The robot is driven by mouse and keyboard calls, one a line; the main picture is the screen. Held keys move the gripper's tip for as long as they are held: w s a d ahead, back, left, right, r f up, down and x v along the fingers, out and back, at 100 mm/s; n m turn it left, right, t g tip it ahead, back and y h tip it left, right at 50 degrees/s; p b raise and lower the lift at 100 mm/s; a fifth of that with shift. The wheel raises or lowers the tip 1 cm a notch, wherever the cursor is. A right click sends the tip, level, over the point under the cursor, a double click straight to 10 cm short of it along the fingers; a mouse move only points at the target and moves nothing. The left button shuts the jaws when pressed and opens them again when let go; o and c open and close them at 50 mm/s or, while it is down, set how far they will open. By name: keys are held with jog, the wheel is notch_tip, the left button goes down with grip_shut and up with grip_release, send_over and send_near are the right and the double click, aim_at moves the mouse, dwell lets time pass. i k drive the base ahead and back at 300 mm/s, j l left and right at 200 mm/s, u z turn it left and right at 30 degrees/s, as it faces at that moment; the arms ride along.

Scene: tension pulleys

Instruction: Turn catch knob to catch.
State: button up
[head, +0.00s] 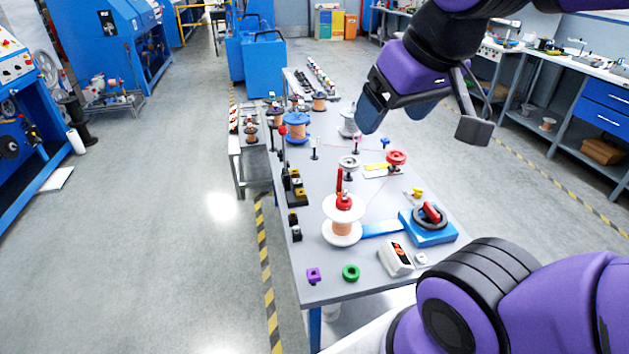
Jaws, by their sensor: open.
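A red handle (432,212) sits on a black ring on a blue base (444,234) at the table's right edge. It is below my gripper in the picture, well apart from it. A small yellow knob (418,193) stands just behind that base. A red wheel-like part (396,158) stands farther back. I see no label or position marks, so I cannot tell which part is the catch knob.
A white spool (342,222) with a red top stands near the front, a blue strip beside it. A white device (396,259), a green ring (351,272) and a purple block (314,275) lie near the front edge. Copper-wound spools (297,127) stand behind.

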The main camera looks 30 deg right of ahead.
aim_at(418, 194)
jog(key=z, duration=1.3)
